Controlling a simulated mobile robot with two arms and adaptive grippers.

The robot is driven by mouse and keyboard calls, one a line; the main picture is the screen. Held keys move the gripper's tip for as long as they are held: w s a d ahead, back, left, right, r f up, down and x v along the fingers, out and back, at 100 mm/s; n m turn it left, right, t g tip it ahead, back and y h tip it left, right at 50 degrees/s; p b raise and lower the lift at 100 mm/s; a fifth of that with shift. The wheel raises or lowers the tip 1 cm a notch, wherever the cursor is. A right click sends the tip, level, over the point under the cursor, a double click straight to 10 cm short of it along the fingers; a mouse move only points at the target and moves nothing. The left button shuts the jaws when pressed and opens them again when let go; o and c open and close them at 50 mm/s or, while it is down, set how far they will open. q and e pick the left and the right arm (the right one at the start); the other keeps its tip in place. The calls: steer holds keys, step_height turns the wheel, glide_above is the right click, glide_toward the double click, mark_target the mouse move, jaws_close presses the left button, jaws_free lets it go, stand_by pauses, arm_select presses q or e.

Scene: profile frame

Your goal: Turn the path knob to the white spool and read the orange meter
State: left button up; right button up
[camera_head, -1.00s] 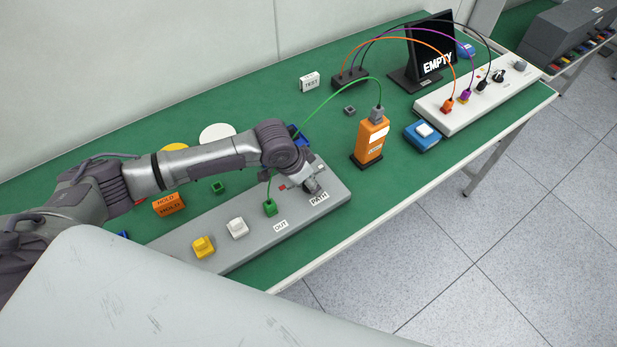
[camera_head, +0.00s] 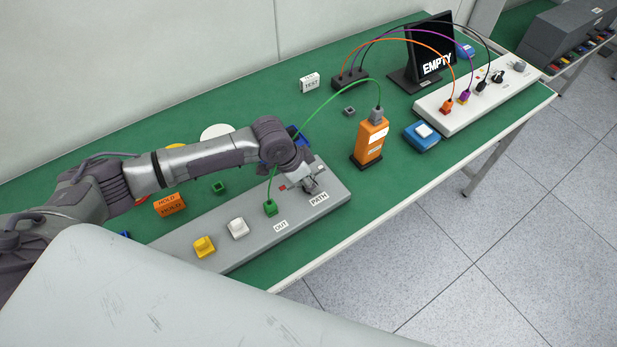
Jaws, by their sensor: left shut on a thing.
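My left gripper (camera_head: 307,184) reaches down to the right end of the long grey panel (camera_head: 335,190), above the PATH label (camera_head: 319,199). It is shut on the path knob, which its fingers mostly hide, so I cannot read the knob's pointer. A white disc (camera_head: 216,132), perhaps the white spool's top, shows behind my arm, beside a partly hidden yellow disc (camera_head: 175,146). The orange meter (camera_head: 369,142) stands upright right of the panel, with a green cable from its grey top plug. Its white face is too small to read. My right gripper is out of view.
The panel carries a green plug (camera_head: 270,208), a white button (camera_head: 237,228) and a yellow button (camera_head: 204,246). An orange HOLD block (camera_head: 170,204) stands behind it. A monitor (camera_head: 430,52) reads EMPTY. A blue-based button (camera_head: 422,136) sits right of the meter.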

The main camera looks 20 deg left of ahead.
arm_select(q)
steer(key=shift+m+g, duration=0.3)
steer(key=shift+m, duration=0.5)
steer(key=m, duration=0.1)
steer(key=m+h, duration=0.1)
steer(key=shift+w+f+m+g+b, duration=0.15)
steer(key=shift+m+g+b, duration=0.25)
steer(key=m+g+b, duration=0.1)
steer(key=m+b, duration=0.1)
steer(key=m, duration=0.2)
steer(key=shift+g, duration=0.3)
steer(key=shift+m, duration=0.3)
steer(key=o, duration=1.1)
steer(key=shift+o, duration=0.2)
